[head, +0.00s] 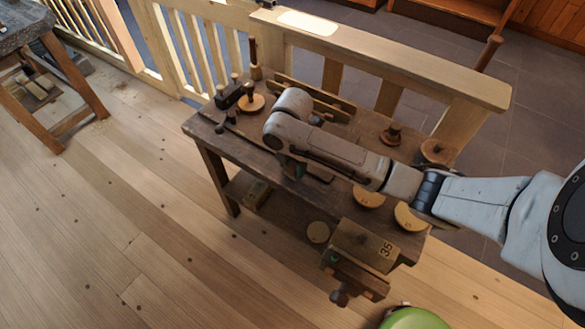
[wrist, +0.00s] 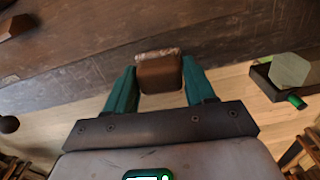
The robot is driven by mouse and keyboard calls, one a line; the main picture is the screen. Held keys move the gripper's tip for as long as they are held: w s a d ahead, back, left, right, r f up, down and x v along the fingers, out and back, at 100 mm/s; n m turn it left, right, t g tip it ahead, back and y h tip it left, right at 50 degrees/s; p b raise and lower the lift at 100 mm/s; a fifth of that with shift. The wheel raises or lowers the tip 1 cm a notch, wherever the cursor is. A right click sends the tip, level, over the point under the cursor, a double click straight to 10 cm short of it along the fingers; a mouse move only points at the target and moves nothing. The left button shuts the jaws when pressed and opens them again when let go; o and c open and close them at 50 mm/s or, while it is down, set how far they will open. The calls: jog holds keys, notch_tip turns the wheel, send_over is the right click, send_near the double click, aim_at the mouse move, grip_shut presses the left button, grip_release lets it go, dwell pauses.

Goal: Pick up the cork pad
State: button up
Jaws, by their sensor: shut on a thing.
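My gripper (wrist: 159,70) shows in the wrist view with its two teal fingers closed on the sides of a small brown block with a pale, speckled edge. This block looks like the cork pad (wrist: 160,74). Behind it are the dark wooden bench side and a strip of floor. I cannot tell whether it touches the bench. In the head view my gripper (head: 298,170) is mostly hidden under my arm, over the middle of the workbench, and the pad is hidden there.
The dark workbench (head: 215,133) holds turned wooden pieces, including a round-based one (head: 251,103) at the left. Round pale discs (head: 368,197) and a block marked 35 (head: 362,244) are at its near right. A wooden railing (head: 400,62) stands behind.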

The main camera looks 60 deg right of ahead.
jog(key=s+a+r, duration=0.8)
jog(key=s+r, duration=0.3)
jog(key=shift+s+p, duration=0.3)
jog(key=shift+p, duration=0.1)
jog(key=o, duration=0.5)
jog(key=shift+c, duration=0.2)
jog(key=c, duration=0.4)
jog(key=shift+d, duration=0.1)
